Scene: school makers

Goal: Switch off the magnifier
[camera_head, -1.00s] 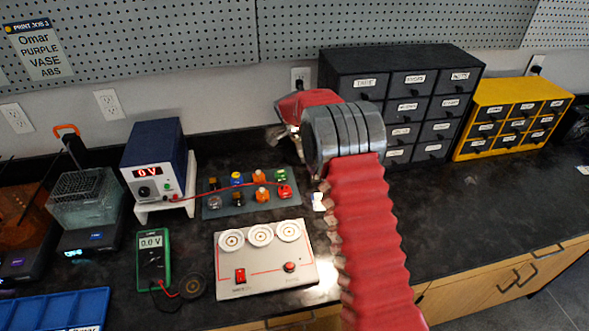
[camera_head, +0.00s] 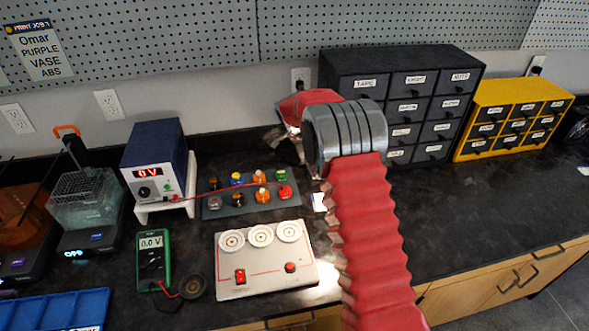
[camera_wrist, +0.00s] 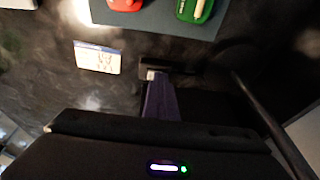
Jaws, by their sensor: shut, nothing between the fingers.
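The magnifier cannot be made out for certain in the head view; my grey wrist and red arm cover the bench in front of the black drawers. In the wrist view a thin dark rod (camera_wrist: 258,112) slants down the right side; I cannot tell whether it belongs to the magnifier. My gripper (camera_wrist: 165,70) shows there as a dark body with a narrow purplish part reaching forward, shut and empty above the dark bench. A small white light and a green dot glow on the dark body at the bottom. No switch is clearly visible.
A small card (camera_head: 319,202) lies beside the component board (camera_head: 225,206); it also shows in the wrist view (camera_wrist: 97,58). A white panel with three dials (camera_head: 262,283) stands in front. Black drawers (camera_head: 392,63) and yellow drawers (camera_head: 490,97) are behind. The right bench is clear.

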